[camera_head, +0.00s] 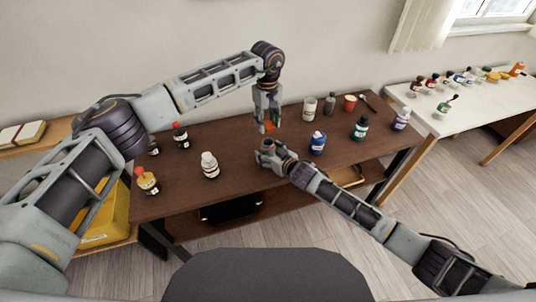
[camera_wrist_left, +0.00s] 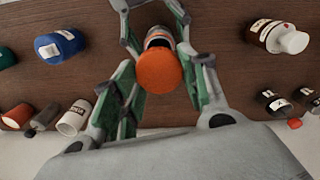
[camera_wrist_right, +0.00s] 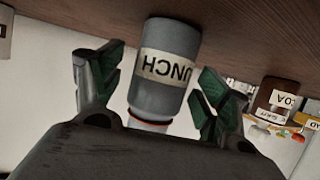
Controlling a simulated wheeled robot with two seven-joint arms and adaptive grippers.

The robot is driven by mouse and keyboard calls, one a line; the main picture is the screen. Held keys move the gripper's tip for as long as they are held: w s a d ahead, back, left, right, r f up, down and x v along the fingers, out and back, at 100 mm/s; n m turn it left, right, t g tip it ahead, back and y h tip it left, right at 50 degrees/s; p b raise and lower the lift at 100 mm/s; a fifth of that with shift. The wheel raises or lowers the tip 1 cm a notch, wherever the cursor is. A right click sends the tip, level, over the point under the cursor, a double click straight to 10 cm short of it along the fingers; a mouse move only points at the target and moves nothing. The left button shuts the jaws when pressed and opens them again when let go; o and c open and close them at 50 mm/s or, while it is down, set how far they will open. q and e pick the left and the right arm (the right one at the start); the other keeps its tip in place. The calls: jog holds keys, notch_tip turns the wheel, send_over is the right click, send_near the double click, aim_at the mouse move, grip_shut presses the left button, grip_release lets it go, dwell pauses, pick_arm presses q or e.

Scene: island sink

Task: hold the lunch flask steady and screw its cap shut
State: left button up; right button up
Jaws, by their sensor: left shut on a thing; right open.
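The grey lunch flask (camera_wrist_right: 165,82) stands on the brown table, its label partly readable in the right wrist view. A red ring (camera_wrist_right: 148,125) shows at its neck. My right gripper (camera_head: 270,150) is low at the flask, with its open fingers (camera_wrist_right: 157,85) on either side and gaps to its wall. My left gripper (camera_head: 268,120) points down from above, shut on the orange cap (camera_wrist_left: 159,72). In the head view the cap (camera_head: 269,126) is above the flask and looks apart from it. In the left wrist view the cap hides part of the flask's top.
Behind are a cream cup (camera_head: 309,107), a grey shaker (camera_head: 330,104) and an orange cup (camera_head: 350,103). A green bottle (camera_head: 360,128) is farther right. The table's front middle is clear.

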jog(key=shift+w+a+f, duration=0.1)
jog(key=shift+w+a, duration=0.1)
jog(key=shift+w, duration=0.05)
jog(key=c, duration=1.5)
pick_arm(q)
jog(key=shift+f, duration=2.45)
pick_arm(e)
jog(key=shift+c, duration=0.2)
pick_arm(q)
jog(key=shift+f, duration=0.15)
jog(key=shift+f, duration=0.75)
jog(key=shift+f, duration=0.6)
pick_arm(e)
grip_shut()
